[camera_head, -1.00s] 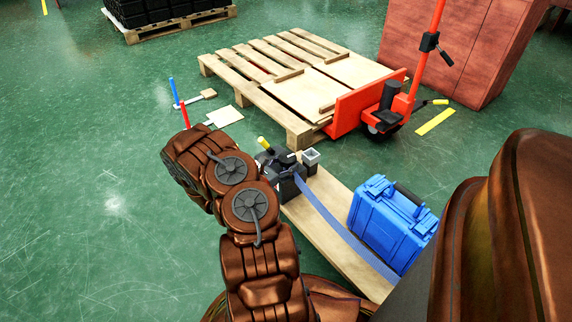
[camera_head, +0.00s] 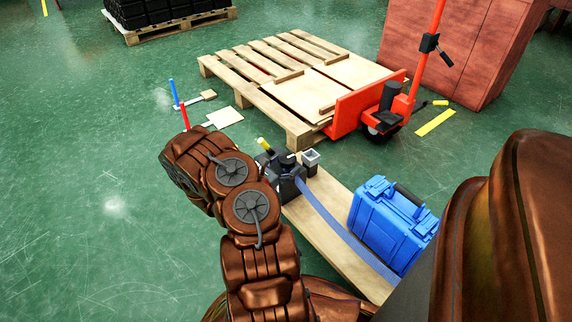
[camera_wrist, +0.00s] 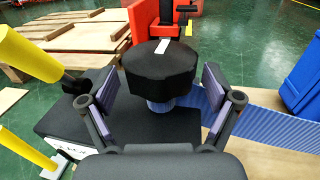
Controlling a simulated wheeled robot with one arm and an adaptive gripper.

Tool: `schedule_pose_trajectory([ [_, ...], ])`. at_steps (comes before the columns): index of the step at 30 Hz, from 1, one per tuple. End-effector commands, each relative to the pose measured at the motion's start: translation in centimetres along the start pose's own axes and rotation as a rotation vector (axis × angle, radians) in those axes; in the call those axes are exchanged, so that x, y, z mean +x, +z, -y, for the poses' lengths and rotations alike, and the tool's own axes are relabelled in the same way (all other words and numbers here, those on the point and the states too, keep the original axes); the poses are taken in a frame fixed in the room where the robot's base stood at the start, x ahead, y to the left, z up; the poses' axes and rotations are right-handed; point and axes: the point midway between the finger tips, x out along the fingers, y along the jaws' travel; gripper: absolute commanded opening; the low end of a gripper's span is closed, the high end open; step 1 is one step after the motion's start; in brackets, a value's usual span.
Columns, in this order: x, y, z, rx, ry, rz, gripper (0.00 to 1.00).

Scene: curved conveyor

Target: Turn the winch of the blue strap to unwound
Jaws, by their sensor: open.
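The winch's black, faceted knob (camera_wrist: 160,72) shows in the wrist view with a white line on its top. The blue strap (camera_wrist: 262,122) runs from below the knob to the right. In the head view the strap (camera_head: 335,228) runs from the dark winch (camera_head: 290,187) along a wooden board. My gripper (camera_wrist: 160,80) is open, with one finger on each side of the knob. Whether the fingers touch it I cannot tell. In the head view my arm stands left of the winch, and I cannot make out the fingers there.
A blue case (camera_head: 392,222) stands on the wooden board (camera_head: 335,255). Yellow handles (camera_wrist: 28,55) stand close at the left in the wrist view. A wooden pallet (camera_head: 270,62) and a red pallet jack (camera_head: 365,102) are behind. The green floor at the left is mostly clear.

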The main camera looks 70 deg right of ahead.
Motion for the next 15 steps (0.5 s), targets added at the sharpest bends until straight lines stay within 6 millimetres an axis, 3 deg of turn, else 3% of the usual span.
schedule_pose_trajectory([
  [8, -0.2, 0.0, 0.0, 0.0, 0.0, 0.0, 0.89],
  [15, -2.4, 0.0, -0.2, -0.002, 0.004, 0.0, 0.89],
])
